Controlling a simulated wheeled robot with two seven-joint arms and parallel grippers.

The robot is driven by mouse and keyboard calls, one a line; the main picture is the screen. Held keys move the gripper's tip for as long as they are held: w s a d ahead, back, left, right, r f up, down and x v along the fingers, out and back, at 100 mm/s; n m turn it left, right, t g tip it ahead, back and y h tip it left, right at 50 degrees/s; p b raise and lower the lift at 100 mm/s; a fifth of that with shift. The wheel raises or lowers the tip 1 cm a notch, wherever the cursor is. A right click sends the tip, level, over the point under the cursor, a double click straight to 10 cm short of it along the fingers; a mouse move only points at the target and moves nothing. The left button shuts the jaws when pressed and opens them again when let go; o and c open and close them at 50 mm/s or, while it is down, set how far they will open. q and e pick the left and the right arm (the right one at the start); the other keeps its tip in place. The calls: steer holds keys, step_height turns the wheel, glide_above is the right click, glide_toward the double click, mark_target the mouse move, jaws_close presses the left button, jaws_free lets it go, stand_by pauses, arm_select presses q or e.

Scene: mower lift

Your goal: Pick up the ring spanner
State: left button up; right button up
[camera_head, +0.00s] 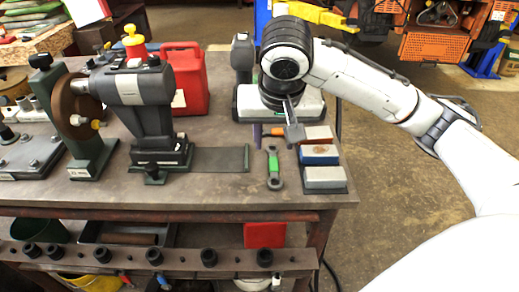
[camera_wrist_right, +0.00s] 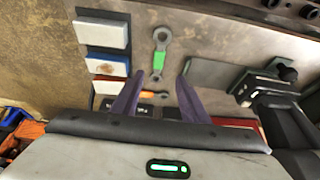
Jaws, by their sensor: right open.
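The ring spanner (camera_head: 273,167), with grey ring ends and a green middle, lies flat on the workbench just left of several coloured blocks. In the right wrist view the spanner (camera_wrist_right: 160,58) lies beyond the fingertips, roughly in line with the gap between them. My right gripper (camera_head: 276,134) is above the bench, at the far end of the spanner in the head view. Its purple-grey fingers (camera_wrist_right: 161,83) are apart with nothing between them. I cannot tell its exact height above the bench. My left gripper is not in view.
A rack of whetstone-like blocks (camera_head: 321,155) stands right of the spanner. An orange-handled tool (camera_wrist_right: 152,94) lies near the fingers. A bench grinder (camera_head: 140,90), a red canister (camera_head: 185,75) and a flat metal plate (camera_head: 220,159) are to the left. The bench's front edge is near.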

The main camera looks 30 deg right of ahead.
mark_target(274, 164)
steer(key=f+b, duration=0.1)
steer(key=f, duration=0.1)
steer(key=d+f, duration=0.1)
steer(key=f, duration=0.1)
steer(key=shift+b, duration=0.35)
steer(key=shift+w+f, duration=0.15)
steer(key=b+x, duration=0.1)
steer(key=x, duration=0.3)
steer(key=shift+w+f, duration=0.1)
steer(key=shift+w, duration=0.05)
steer(key=shift+w+f, duration=0.1)
steer(key=shift+f, duration=0.15)
steer(key=c, duration=0.9)
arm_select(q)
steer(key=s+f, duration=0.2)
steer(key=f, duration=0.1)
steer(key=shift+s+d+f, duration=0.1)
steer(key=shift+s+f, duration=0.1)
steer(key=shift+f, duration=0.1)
arm_select(e)
jaws_close()
